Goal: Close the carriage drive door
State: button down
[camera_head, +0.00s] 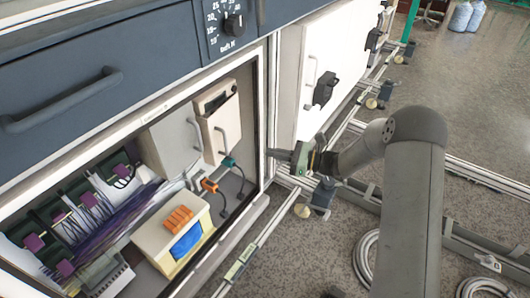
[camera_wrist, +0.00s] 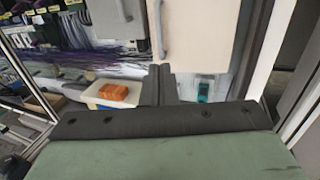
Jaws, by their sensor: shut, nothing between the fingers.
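The cabinet opening (camera_head: 262,110) stands uncovered in the head view, with its inside showing. A white door panel (camera_head: 345,45) with a bar handle and a black latch block is at the right of the opening; I cannot tell whether it is the carriage drive door or a neighbouring panel. My gripper (camera_head: 275,154) is shut and empty, at the lower right post of the opening, with its fingers pointing left. In the wrist view the shut fingers (camera_wrist: 157,84) point into the cabinet, in front of a pale box (camera_wrist: 195,35) with a handle. Contact with the post cannot be told.
Inside are a cream box with an orange block (camera_head: 178,219), purple threads (camera_head: 110,218) and cables with connectors (camera_head: 228,162). A dark drawer front (camera_head: 110,60) is above. Floor rails (camera_head: 260,243) and coiled hoses (camera_head: 366,258) lie at the right; speckled floor is between them.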

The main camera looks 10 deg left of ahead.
aim_at(226, 145)
jog(key=w+a+b, duration=0.1)
jog(key=a, duration=1.1)
jog(key=shift+a, duration=0.3)
jog(key=shift+a+f+b, duration=0.1)
jog(key=shift+b, duration=0.2)
jog(key=shift+s+a+m+t, duration=0.15)
jog(key=shift+a+m+t, duration=0.35)
jog(key=shift+a, duration=0.6)
jog(key=shift+d, duration=0.1)
